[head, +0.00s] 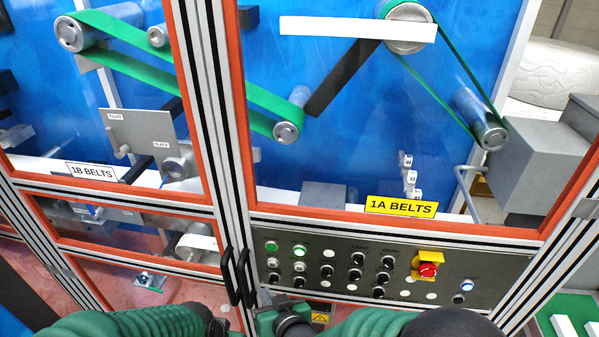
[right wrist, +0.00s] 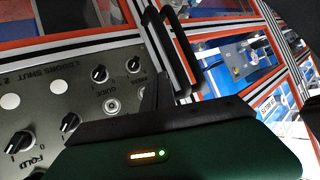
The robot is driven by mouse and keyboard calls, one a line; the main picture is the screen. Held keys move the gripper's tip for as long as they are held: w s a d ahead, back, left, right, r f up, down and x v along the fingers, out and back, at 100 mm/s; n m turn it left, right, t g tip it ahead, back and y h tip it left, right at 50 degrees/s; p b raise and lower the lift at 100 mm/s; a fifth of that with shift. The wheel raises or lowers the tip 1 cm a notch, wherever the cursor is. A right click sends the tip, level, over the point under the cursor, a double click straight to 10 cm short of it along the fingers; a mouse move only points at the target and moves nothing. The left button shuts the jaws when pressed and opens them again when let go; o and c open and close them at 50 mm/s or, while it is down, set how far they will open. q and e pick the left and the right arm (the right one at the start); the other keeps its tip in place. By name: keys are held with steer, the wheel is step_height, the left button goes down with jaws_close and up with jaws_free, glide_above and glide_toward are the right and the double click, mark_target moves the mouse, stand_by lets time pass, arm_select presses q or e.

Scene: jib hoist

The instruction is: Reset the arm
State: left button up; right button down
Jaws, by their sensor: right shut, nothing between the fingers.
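My right gripper (head: 285,318) is at the bottom middle of the head view, at the end of my green right arm. It is shut and empty, in front of the cabinet and below its black door handles (head: 238,277). In the right wrist view my green and dark hand fills the bottom, with the handles (right wrist: 170,48) beyond it. My green left arm comes in along the bottom left of the head view. Its dark end is near the bottom edge, and its fingers cannot be made out. A dark arm (head: 340,78) sits between rollers behind the right window.
The control panel (head: 340,262) has lit green buttons, black knobs and a red emergency stop (head: 427,270) on yellow. It also fills the left of the right wrist view (right wrist: 60,100). Green belts (head: 140,68) run behind the windows. A grey box (head: 540,150) stands at right.

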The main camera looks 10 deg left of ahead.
steer(key=s+d+f+m+g+h+b, duration=0.1)
steer(key=d+f+g+h+b, duration=0.1)
steer(key=d+f+b, duration=0.6)
steer(key=s+d+f+m+g+h+b, duration=0.1)
steer(key=d+f+h+b, duration=0.2)
steer(key=d, duration=0.9)
steer(key=s+d+f+m+g+h+b, duration=0.2)
steer(key=s+d+f, duration=0.4)
steer(key=s+d, duration=0.4)
steer(key=d+g+b, duration=0.1)
steer(key=d+g, duration=0.1)
steer(key=d, duration=0.1)
steer(key=shift+s+f, duration=0.15)
steer(key=shift+s, duration=0.25)
steer(key=shift+d, duration=0.25)
steer(key=shift+a, duration=0.25)
steer(key=shift+d, duration=0.15)
